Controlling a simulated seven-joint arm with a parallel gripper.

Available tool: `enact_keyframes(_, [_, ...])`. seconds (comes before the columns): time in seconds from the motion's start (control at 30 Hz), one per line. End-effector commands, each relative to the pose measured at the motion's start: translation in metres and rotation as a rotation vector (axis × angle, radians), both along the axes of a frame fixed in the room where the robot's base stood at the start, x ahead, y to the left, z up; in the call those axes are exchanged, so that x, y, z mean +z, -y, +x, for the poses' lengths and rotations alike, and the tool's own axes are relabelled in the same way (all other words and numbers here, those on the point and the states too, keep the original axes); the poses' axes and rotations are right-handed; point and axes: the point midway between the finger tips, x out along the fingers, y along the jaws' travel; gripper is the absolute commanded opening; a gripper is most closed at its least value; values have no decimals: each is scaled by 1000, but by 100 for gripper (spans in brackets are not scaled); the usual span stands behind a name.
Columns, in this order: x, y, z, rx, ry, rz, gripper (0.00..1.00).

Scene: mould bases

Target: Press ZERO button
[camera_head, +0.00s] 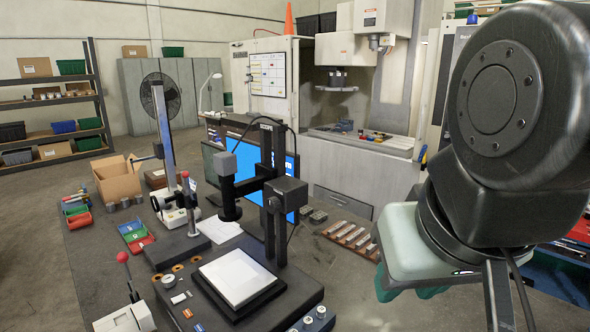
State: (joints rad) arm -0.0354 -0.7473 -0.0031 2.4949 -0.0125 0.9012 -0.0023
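A dark measuring stand with a camera head (230,185) on a black column stands on the bench, with a white square plate (237,277) on its base. The base's front left edge carries a white round knob (168,281), a small white button (179,298) and small orange and blue-grey buttons (187,313). More round knobs (308,321) sit at its front right. The labels are too small to read, so I cannot tell which is ZERO. My gripper (408,292), pale with green fingers, hangs at the right, apart from the stand. Its fingertips are mostly hidden.
A lever device (125,312) stands at the front left of the bench.

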Motion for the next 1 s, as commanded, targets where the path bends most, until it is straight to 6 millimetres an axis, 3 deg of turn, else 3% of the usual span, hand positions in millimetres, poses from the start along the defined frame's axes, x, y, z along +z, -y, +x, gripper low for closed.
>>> enact_keyframes(0.03, [0,0,0,0,0,0,25])
enact_keyframes(0.2, [0,0,0,0,0,0,0])
enact_keyframes(1.0, [0,0,0,0,0,0,0])
